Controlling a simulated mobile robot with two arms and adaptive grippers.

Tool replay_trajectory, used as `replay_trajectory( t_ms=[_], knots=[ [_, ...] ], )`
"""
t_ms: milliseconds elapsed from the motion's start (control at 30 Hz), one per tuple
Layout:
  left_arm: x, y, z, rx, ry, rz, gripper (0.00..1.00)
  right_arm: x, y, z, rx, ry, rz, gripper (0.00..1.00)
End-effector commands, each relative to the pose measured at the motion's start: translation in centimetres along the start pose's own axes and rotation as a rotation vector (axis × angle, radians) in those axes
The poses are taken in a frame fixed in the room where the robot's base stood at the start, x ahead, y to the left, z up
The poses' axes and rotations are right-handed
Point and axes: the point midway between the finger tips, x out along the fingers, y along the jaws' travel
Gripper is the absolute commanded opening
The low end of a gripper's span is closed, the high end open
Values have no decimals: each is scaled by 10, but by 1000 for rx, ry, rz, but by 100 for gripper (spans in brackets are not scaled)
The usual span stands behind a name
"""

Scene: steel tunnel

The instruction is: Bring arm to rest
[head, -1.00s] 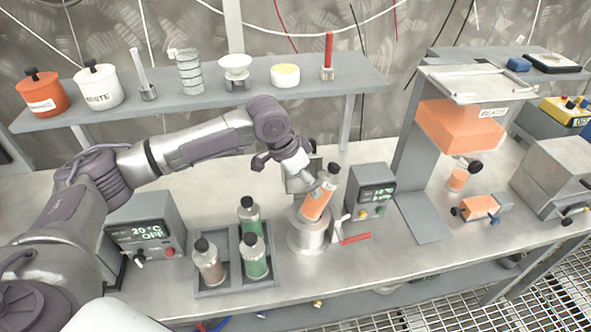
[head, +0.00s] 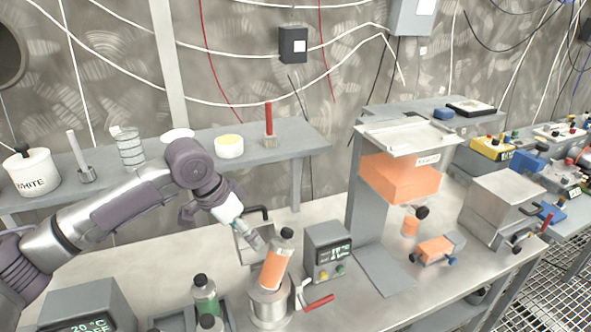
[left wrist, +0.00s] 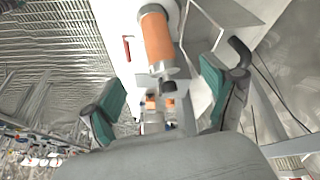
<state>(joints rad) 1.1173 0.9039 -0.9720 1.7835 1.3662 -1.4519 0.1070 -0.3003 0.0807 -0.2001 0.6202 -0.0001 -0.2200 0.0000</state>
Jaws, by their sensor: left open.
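My left arm comes in from the left in the head view. Its gripper (head: 252,236) is open and empty, just to the left of the upper part of a bottle with an orange label (head: 275,262). The bottle stands tilted in a round steel holder (head: 271,306) on the bench. In the left wrist view my open fingers (left wrist: 160,100) are spread apart, with the orange bottle (left wrist: 158,38) beyond them and nothing between them. My right gripper is not in view.
A grey display box (head: 328,252) and a red-handled lever (head: 318,302) stand right of the holder. A rack with green bottles (head: 205,296) is at its left. A shelf (head: 290,140) with pots runs behind. A press with an orange block (head: 398,178) stands to the right.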

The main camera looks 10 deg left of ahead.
Motion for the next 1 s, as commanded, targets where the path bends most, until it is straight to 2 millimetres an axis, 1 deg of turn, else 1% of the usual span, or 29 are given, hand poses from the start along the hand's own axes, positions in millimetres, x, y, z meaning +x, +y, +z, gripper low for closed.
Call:
replay_trajectory(
  t_ms=[67,167,267,300,400,500,600,667,733,833,1000],
  knots=[
    [7,6,2,12,-4,4,86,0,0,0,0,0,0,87],
    [30,24,8,49,-10,17,86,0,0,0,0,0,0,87],
    [63,56,19,101,-8,35,86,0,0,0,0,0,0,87],
    [77,71,24,119,-1,43,86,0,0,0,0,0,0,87],
    [104,105,38,143,29,55,86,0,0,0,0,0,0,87],
    [123,135,55,133,65,62,86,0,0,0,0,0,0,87],
    [136,158,75,91,96,56,86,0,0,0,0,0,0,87],
    [141,168,89,50,111,46,86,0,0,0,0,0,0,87],
    [145,177,108,-10,119,25,86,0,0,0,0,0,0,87],
    [146,182,139,-106,112,-20,86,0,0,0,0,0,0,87],
    [143,182,188,-238,70,-100,86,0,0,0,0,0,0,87]
  ],
)
